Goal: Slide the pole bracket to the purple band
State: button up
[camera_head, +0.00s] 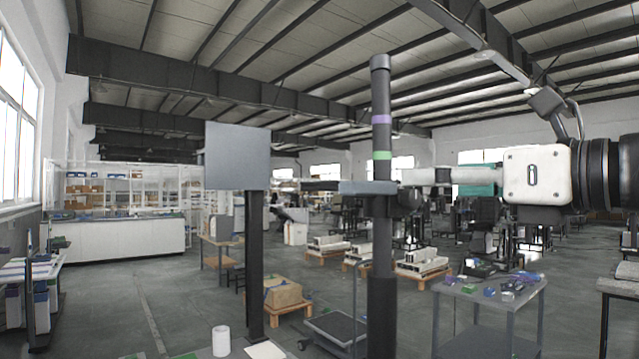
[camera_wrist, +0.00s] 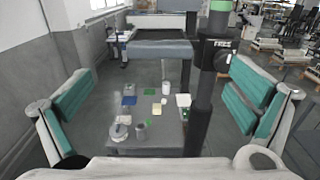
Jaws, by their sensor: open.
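The pole (camera_head: 380,250) is a dark upright column; it also shows in the wrist view (camera_wrist: 201,105). The purple band (camera_head: 381,119) circles its upper part, with a green band (camera_head: 382,155) below it. The pole bracket (camera_head: 366,188) sits around the pole just under the green band, with a flat blue-grey plate and a dark knob. In the wrist view the bracket (camera_wrist: 215,53) is ahead, its plate reaching left. My gripper (camera_head: 450,177) comes from the right at about bracket height. In the wrist view its teal-padded fingers (camera_wrist: 165,90) are wide apart, with nothing between the pads.
A grey panel on a dark post (camera_head: 238,155) stands left of the pole. A table below (camera_wrist: 125,147) holds a white cylinder (camera_head: 221,340) and small coloured pieces. Another table with loose items (camera_head: 490,296) stands at the right. The pole above the bracket looks clear.

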jog(key=x, duration=1.1)
jog(key=shift+w+a, duration=0.15)
jog(key=shift+w, duration=0.05)
